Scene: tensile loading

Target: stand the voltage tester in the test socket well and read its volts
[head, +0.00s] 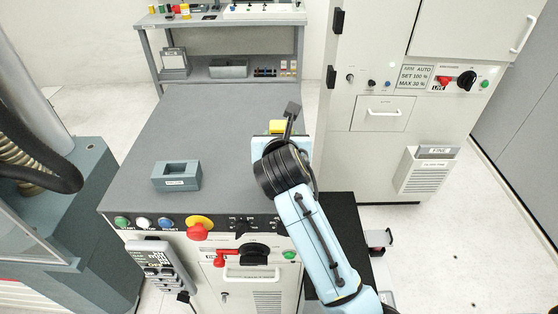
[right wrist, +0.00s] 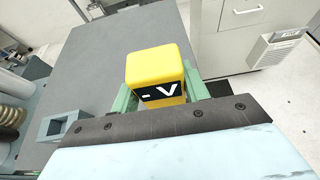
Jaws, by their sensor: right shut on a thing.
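The yellow voltage tester (head: 277,127) is over the grey bench top on its right side, partly hidden by my right arm. In the right wrist view the tester (right wrist: 157,68) shows a black face with a white dash and "V". My right gripper (right wrist: 158,92) is shut on it, with a green finger on either side. In the head view the right gripper (head: 283,132) is mostly hidden by its own wrist. A grey block with a rectangular opening (head: 194,182), likely the test socket well, stands empty on the bench's front left; it also shows in the right wrist view (right wrist: 48,130).
The bench top (head: 220,120) is clear between block and tester. Its front panel has buttons, a red-and-yellow emergency stop (head: 198,229) and a red handle (head: 226,258). A white cabinet (head: 385,150) stands at the right. A shelf bench (head: 228,75) stands behind.

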